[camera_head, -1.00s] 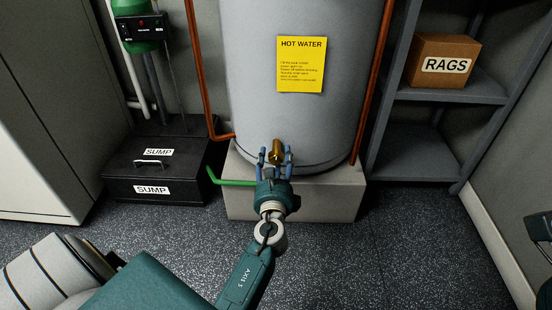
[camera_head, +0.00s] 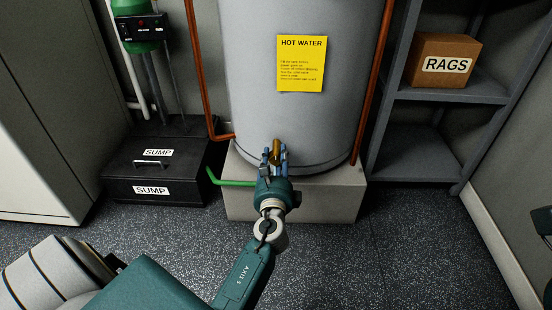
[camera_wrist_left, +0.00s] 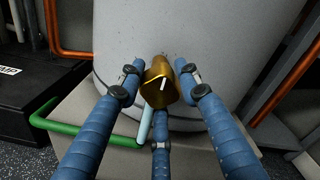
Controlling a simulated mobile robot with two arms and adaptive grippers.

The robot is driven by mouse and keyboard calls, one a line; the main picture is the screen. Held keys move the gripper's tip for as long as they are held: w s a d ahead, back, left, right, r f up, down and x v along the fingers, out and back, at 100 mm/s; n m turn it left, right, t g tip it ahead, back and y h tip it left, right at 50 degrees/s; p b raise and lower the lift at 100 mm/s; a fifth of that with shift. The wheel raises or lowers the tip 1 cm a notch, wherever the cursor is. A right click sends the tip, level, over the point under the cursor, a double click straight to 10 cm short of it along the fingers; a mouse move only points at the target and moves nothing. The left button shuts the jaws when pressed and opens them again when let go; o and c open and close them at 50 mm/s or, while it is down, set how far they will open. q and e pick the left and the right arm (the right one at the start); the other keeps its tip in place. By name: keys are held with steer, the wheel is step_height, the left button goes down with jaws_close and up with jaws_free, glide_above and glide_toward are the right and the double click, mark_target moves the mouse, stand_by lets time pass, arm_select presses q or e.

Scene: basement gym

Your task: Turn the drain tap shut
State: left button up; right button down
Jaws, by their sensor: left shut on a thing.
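The drain tap (camera_head: 276,150) is a small brass-coloured knob low on the front of the grey hot water tank (camera_head: 290,110). In the left wrist view the tap (camera_wrist_left: 158,90) shows a white line on its face, tilted a little right of upright. My left gripper (camera_head: 275,157) has blue jointed fingers shut around the tap. In the left wrist view the gripper (camera_wrist_left: 160,78) has fingers on the left and right of the knob and one below. The finger contact points are partly hidden. My right gripper's fingers are not seen.
A green hose (camera_head: 232,182) leads left from below the tap. The tank stands on a pale plinth (camera_head: 335,200). A black sump box (camera_head: 185,170) stands left, copper pipes (camera_head: 199,75) flank the tank, and a grey shelf (camera_head: 450,95) holds a rags box (camera_head: 440,62).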

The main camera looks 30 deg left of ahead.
arm_select(q)
steer(key=o, duration=1.2)
steer(key=shift+d, duration=0.1)
steer(key=v, duration=1.2)
